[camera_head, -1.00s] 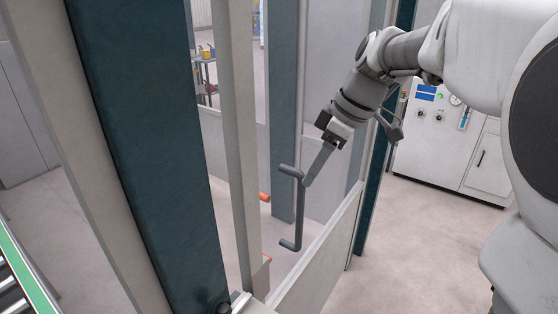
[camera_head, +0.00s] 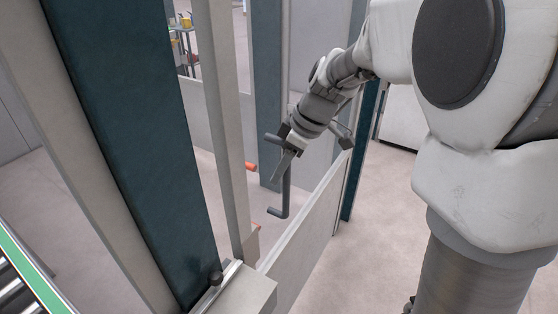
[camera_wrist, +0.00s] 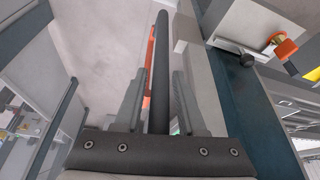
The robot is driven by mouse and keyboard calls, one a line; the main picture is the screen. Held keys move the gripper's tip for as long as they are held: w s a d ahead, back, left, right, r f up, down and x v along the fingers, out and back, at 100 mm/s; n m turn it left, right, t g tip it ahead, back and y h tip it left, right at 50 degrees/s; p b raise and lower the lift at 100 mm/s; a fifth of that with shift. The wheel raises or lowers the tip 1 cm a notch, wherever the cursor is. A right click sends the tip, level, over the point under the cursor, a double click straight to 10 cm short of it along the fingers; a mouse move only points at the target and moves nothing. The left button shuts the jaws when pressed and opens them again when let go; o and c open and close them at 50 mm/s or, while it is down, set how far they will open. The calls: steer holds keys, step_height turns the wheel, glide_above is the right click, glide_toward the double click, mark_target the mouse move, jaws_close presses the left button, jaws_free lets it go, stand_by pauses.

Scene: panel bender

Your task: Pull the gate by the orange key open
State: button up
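The gate's lower grey panel (camera_head: 312,222) shows in the head view, right of the thick dark blue post. A dark vertical bar handle (camera_head: 286,196) stands out from the gate on bent ends. My gripper (camera_head: 283,168) is at the upper part of this handle. In the wrist view, the handle (camera_wrist: 161,70) runs lengthwise between the two fingers of my gripper (camera_wrist: 160,100), with narrow gaps on both sides. The gripper looks open around the bar. An orange key-like piece (camera_wrist: 283,47) sits on a pale box at the upper right of the wrist view.
The dark blue post (camera_head: 125,130) and a pale post (camera_head: 222,120) stand left of the gate. A roller conveyor (camera_head: 20,275) with a green edge is at the lower left. Open floor (camera_head: 375,230) lies right of the gate.

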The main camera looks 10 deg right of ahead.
jaws_close()
stand_by(1.2)
